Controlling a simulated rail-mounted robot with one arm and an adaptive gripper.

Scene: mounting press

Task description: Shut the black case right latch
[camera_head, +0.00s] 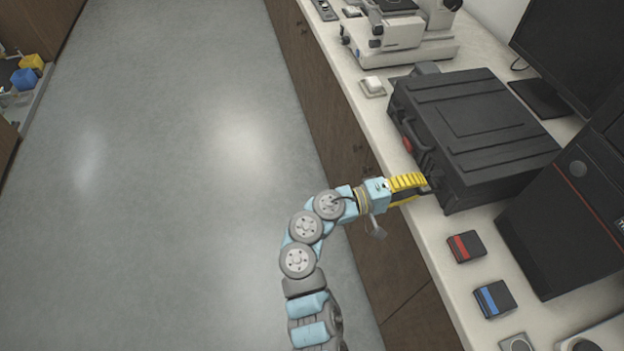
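The black case (480,125) lies closed on the white counter, its latch side facing the aisle on the left. A handle and a red part (407,145) show on that side. My gripper (424,184), with yellow fingers, reaches in from the left to the near end of the case's front side. Its fingertips are at or very close to the case there. The right latch is hidden or too small to make out behind the fingertips. I cannot tell whether the fingers touch it or how far they are apart.
The white counter (438,240) carries a microscope (405,40) beyond the case and a monitor (570,50) behind it. A red-marked box (466,247) and a blue-marked box (494,298) lie nearer. A dark machine (565,215) stands at the right. The aisle floor is clear.

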